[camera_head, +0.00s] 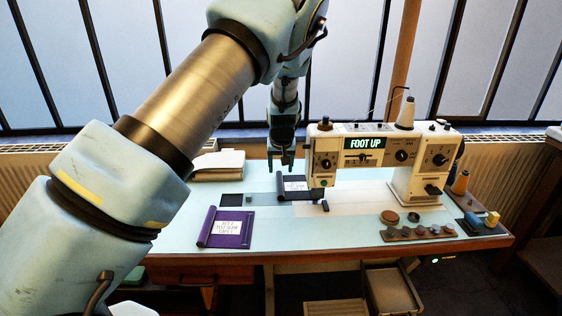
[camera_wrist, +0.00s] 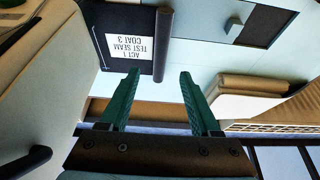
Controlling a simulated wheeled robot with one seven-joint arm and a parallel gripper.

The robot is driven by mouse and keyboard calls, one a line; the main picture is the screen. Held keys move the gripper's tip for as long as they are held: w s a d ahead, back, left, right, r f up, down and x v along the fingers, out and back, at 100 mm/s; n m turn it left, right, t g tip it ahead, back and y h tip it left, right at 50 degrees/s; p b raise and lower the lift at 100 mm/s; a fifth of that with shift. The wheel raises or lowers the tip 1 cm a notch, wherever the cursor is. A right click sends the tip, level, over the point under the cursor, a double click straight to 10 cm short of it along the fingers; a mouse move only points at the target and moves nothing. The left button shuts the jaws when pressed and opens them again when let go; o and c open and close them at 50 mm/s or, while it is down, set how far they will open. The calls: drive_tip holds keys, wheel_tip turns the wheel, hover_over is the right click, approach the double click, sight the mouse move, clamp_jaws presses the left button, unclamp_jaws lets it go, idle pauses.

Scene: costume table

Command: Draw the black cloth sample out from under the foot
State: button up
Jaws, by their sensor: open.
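The black cloth sample (camera_head: 283,183) lies on the table at the left end of the sewing machine (camera_head: 420,180), with a white label reading "ACT 1 TEST SEAM COAT 3". In the wrist view the black cloth sample (camera_wrist: 143,68) has a thick rolled edge and runs left beside the machine's pale body (camera_wrist: 40,95). The foot itself is not clearly visible; the machine's display (camera_head: 365,143) reads "FOOT UP". My gripper (camera_head: 288,168) is open and empty, just behind and above the sample. In the wrist view its fingertips (camera_wrist: 159,72) straddle the rolled edge's near end without visible contact.
A purple labelled sample (camera_head: 228,240) lies at the front left. A dark patch (camera_head: 231,200) lies left of the black sample, and a pale stack (camera_head: 218,160) stands at the back left. Pucks and spools (camera_head: 420,231) sit front right. The front middle is clear.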

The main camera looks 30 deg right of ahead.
sight(280, 182)
drive_tip(key=p+x, duration=0.2)
drive_tip(key=x, duration=0.6)
drive_tip(key=shift+w+f, duration=0.15)
clamp_jaws()
idle(0.3)
